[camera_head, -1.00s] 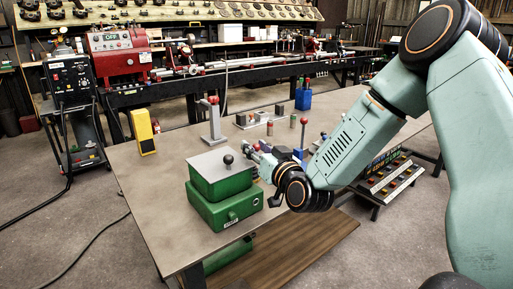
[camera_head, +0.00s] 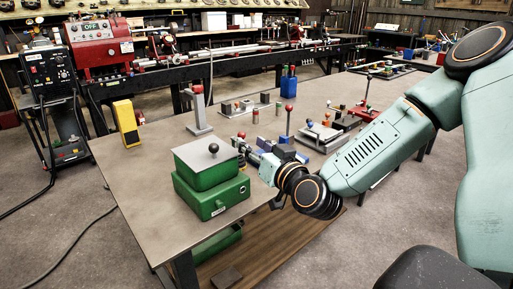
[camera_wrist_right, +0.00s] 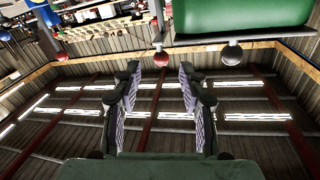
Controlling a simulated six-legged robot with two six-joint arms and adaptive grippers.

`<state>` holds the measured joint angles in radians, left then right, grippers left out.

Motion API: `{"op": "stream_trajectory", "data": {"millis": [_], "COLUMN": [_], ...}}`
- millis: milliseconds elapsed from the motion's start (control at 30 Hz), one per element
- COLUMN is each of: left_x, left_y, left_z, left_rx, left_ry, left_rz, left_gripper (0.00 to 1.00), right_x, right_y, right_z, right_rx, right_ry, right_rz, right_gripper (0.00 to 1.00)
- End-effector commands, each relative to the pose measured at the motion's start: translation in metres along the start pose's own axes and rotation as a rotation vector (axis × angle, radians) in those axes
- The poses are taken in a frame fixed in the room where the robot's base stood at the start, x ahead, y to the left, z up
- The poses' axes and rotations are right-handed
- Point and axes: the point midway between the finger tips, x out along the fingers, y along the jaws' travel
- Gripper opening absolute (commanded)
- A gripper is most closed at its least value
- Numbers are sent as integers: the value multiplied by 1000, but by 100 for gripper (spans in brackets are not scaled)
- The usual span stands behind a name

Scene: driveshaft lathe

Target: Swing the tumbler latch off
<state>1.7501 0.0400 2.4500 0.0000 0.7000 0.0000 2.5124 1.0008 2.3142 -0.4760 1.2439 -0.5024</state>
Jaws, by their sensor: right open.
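A green box (camera_head: 212,194) with a grey lid (camera_head: 204,151) stands near the front of the metal table, with a black ball knob (camera_head: 213,148) on top. I cannot tell for sure which part is the tumbler latch. My right gripper (camera_head: 255,154) is just right of the box, its fingers small and partly lost among other parts. A red ball (camera_head: 241,134) shows close by. In the right wrist view my fingers (camera_wrist_right: 157,95) are open and empty. Beyond them are a red ball (camera_wrist_right: 161,58), a dark ball (camera_wrist_right: 232,54) and a green housing (camera_wrist_right: 245,17). My left gripper is out of view.
A grey post with a red knob (camera_head: 198,112) and a yellow block (camera_head: 127,122) stand behind the box. A blue holder (camera_head: 288,84) and a red-knobbed lever (camera_head: 289,108) stand farther right.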

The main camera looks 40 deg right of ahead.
Motion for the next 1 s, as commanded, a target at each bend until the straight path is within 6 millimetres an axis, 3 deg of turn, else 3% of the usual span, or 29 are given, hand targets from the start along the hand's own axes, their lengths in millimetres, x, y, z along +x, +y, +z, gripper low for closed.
{"op": "stream_trajectory", "data": {"millis": [300, 1000], "left_x": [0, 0], "left_y": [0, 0], "left_z": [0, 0], "left_rx": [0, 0], "left_ry": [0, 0], "left_rz": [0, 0], "left_gripper": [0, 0], "right_x": [-13, -14], "right_y": [-2, -2], "right_z": [-1, 0], "right_rx": [2, 0], "right_ry": [3, 2], "right_rz": [-3, -3], "right_gripper": [42, 42]}}
